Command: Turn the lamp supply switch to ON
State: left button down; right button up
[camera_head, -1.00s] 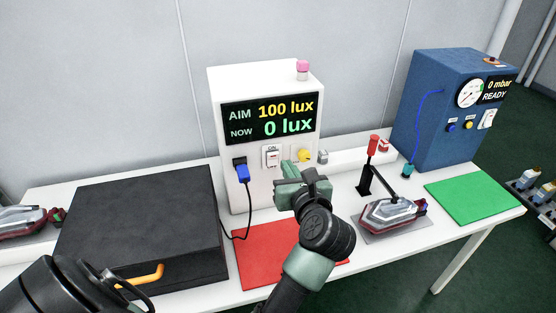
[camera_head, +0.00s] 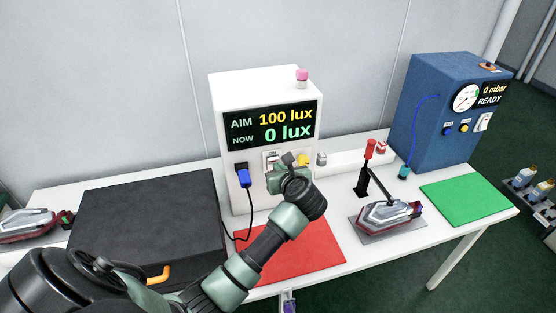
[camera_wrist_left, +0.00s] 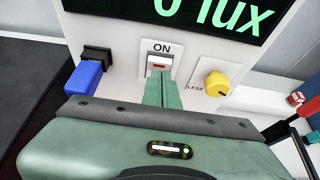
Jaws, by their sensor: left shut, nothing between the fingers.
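The lamp supply switch (camera_wrist_left: 160,64) is a white plate marked ON at its top, with a rocker and a red mark, on the front of the white lamp tester (camera_head: 228,105). In the head view the switch (camera_head: 271,158) is partly hidden by my left gripper. My left gripper (camera_wrist_left: 160,88) is shut and empty, its fingertips pointing at the lower part of the switch. I cannot tell whether they touch it.
A blue plug (camera_wrist_left: 85,77) sits left of the switch and a yellow knob (camera_wrist_left: 216,84) right of it. A black case (camera_head: 145,215) stands left, a red mat (camera_head: 300,255) in front. A tail lamp (camera_head: 388,214) and blue machine (camera_head: 440,110) are at right.

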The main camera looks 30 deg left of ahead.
aim_at(273, 151)
pick_arm(q)
jog(key=shift+w+a+r, duration=0.2)
jog(key=shift+w+a, duration=0.1)
jog(key=shift+a, duration=0.1)
jog(key=shift+w, duration=0.1)
jog(key=shift+w+a+r+b, duration=0.2)
jog(key=shift+w+a+b, duration=0.05)
jog(key=shift+b, duration=0.1)
jog(key=shift+w+a+r+b, duration=0.4)
jog(key=shift+a+r, duration=0.1)
jog(key=shift+r, duration=0.15)
jog(key=shift+a+r, duration=0.15)
jog(key=shift+r, duration=0.05)
jog(key=shift+r, duration=0.15)
